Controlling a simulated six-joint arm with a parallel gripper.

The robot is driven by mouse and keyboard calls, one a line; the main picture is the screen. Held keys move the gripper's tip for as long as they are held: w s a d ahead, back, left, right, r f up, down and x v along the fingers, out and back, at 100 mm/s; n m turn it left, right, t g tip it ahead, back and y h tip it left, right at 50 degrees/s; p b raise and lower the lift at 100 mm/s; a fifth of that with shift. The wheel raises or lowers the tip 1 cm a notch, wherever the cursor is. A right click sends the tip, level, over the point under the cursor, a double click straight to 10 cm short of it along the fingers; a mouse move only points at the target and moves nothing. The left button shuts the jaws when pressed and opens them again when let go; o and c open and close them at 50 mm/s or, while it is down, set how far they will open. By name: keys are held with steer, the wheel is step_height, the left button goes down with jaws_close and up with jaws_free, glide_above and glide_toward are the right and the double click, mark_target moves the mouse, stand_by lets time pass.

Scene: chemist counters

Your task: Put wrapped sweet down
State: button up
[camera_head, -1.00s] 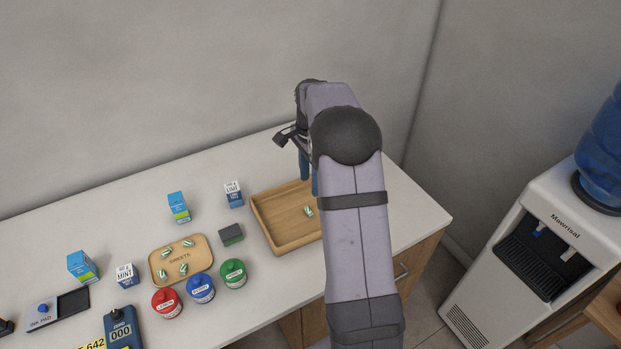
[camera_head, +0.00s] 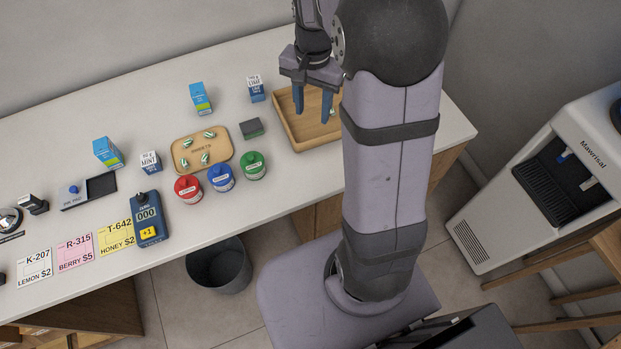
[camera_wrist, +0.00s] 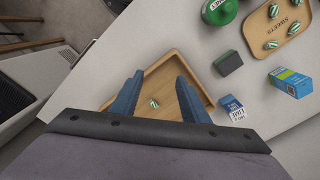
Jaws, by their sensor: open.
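My gripper (camera_head: 312,107) is open and empty, its blue fingers pointing down over the wooden tray (camera_head: 291,133). In the wrist view the fingers of my gripper (camera_wrist: 155,92) stand apart. A green-and-white wrapped sweet (camera_wrist: 154,104) lies on the tray floor between and below them. In the head view this sweet (camera_head: 332,112) is partly hidden beside my arm. Several more striped sweets (camera_head: 209,134) lie on the board marked SWEETS (camera_head: 213,150), which also shows in the wrist view (camera_wrist: 287,27).
A dark green block (camera_head: 251,128) sits between the board and the tray. Red (camera_head: 188,190), blue (camera_head: 221,178) and green (camera_head: 253,166) lidded pots stand along the front. The back of the counter is mostly clear.

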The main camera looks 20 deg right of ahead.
steer(key=s+a+f+n, duration=0.2)
steer(key=s+n, duration=0.3)
steer(key=s, duration=0.3)
steer(key=s+a+f+n, duration=0.1)
steer(key=s+a+n, duration=0.3)
steer(key=s, duration=0.4)
steer(key=shift+a+f+n, duration=0.35)
steer(key=shift+a+n, duration=0.05)
steer(key=shift+a, duration=0.4)
steer(key=c, duration=0.5)
steer(key=shift+o, duration=0.2)
